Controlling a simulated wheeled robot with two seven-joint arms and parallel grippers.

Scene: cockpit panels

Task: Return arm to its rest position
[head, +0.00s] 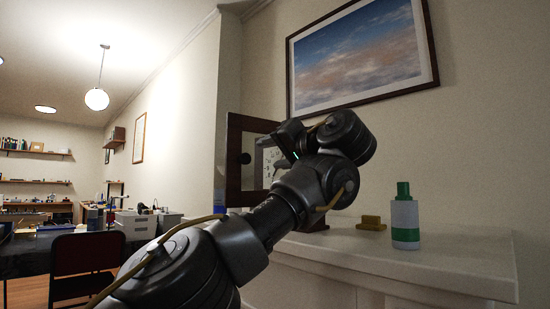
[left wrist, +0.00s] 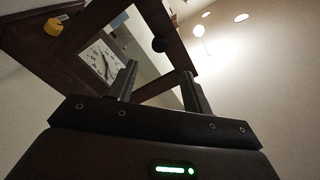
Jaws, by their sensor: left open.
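My left arm reaches up across the head view from the bottom. My left gripper (head: 277,152) is in front of a wooden-cased clock (head: 233,192) and partly hides it. In the left wrist view my left gripper (left wrist: 159,70) is open, with its two fingers apart and nothing between them. Beyond the fingers is the clock's dark wooden frame, with a white dial (left wrist: 97,62) and a round dark knob (left wrist: 158,45). The fingers overlap the frame in the picture; I cannot tell whether they touch it. My right gripper is not in view.
A framed sky picture (head: 360,55) hangs above. At the left are a dark red chair (head: 85,255), a cluttered desk and wall shelves.

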